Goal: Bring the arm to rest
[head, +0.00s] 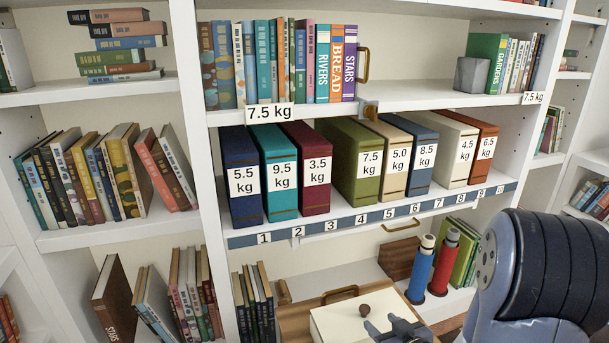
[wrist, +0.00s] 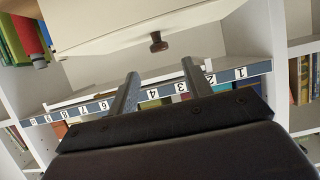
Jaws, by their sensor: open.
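My gripper (head: 398,328) is low in the head view, beside a cream box (head: 335,322) with a round brown knob (head: 364,310). In the wrist view, which looks upside down, my gripper (wrist: 158,82) has its two fingers apart with nothing between them. The cream box (wrist: 130,25) and its brown knob (wrist: 158,42) lie beyond the fingertips; I cannot tell the exact gap. My dark arm link (head: 540,275) fills the lower right of the head view.
Weight-labelled binders (head: 241,175) stand on the middle shelf above a numbered strip (head: 370,218). Books (head: 280,60) fill part of the shelf above. A blue bottle (head: 421,270) and a red bottle (head: 445,262) stand between the box and my arm. A wooden tray (head: 295,322) lies under the box.

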